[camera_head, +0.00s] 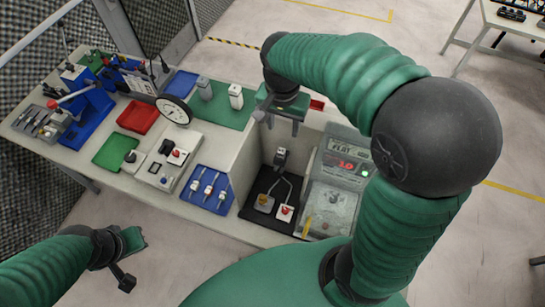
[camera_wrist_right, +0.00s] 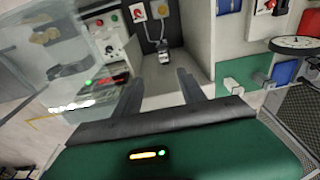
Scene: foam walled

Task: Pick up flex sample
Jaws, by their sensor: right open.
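I cannot tell for sure which thing is the flex sample. A small dark and white piece (camera_head: 280,157) stands in the walled bay (camera_head: 252,167) of the bench; it also shows beyond my fingers in the right wrist view (camera_wrist_right: 163,57). My right gripper (camera_head: 279,120) is above the back of the bay, open and empty; in the right wrist view its two fingers (camera_wrist_right: 159,80) are spread apart, with the piece beyond the gap. My left gripper (camera_head: 127,262) is low at the left, off the bench; its finger gap does not show clearly.
A tester with a lit display (camera_head: 343,165) stands right of the bay. A blue tray (camera_head: 207,190) and a dial gauge (camera_head: 174,109) are left.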

